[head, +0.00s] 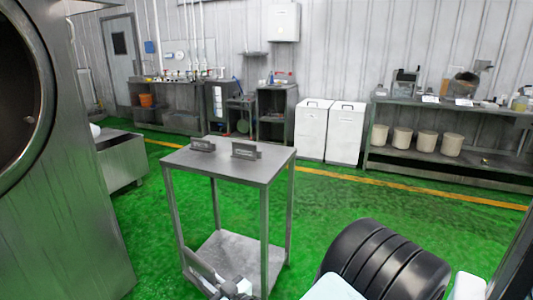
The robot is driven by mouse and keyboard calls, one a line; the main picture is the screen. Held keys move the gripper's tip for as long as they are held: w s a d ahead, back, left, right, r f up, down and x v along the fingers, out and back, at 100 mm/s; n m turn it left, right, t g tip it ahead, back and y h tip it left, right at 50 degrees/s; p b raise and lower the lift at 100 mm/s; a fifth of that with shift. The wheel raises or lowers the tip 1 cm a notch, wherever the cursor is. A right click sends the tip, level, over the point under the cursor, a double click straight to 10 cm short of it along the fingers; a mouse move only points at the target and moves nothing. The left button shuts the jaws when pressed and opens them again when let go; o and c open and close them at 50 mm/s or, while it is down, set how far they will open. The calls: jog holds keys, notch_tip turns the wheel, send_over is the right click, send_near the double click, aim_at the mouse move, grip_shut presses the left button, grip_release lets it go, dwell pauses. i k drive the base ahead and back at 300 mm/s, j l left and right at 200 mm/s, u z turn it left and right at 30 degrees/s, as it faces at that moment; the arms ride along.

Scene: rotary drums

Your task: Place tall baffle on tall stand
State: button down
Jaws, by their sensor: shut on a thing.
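My gripper (232,289) is at the bottom edge of the head view, partly cut off by the frame. It is shut on a long grey metal piece, which looks like the tall baffle (200,272). The baffle slants from upper left down to the gripper, in front of the table's lower shelf and below its top. Two small grey holders stand on the metal table: a left one (203,145) and a larger right one (246,151). Both carry a pale label too small to read, so I cannot tell which is the tall stand.
The metal table (225,165) has a bare top around the holders and open legs. A large steel drum machine (75,200) stands close at left. White bins (345,133) and a bench (460,165) stand along the back wall.

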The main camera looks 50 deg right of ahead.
aim_at(265, 157)
jog(key=l+z, duration=0.3)
jog(key=z, duration=0.15)
jog(key=i+l+z, duration=0.1)
jog(key=l+z, duration=0.3)
jog(key=i+l+z, duration=0.1)
jog(key=z, duration=0.35)
jog(key=i+l+z, duration=0.15)
jog(key=l+z, duration=0.15)
jog(key=z, duration=0.15)
jog(key=i+l+z, duration=0.15)
jog(key=z, duration=0.25)
jog(key=i+l+z, duration=0.1)
jog(key=z, duration=0.35)
jog(key=i+l, duration=0.1)
jog(key=i, duration=0.55)
jog(key=i+u, duration=0.2)
jog(key=u, duration=0.2)
jog(key=i+l+u, duration=0.2)
jog(key=u, duration=0.25)
jog(key=i+l+u, duration=0.2)
jog(key=u, duration=0.2)
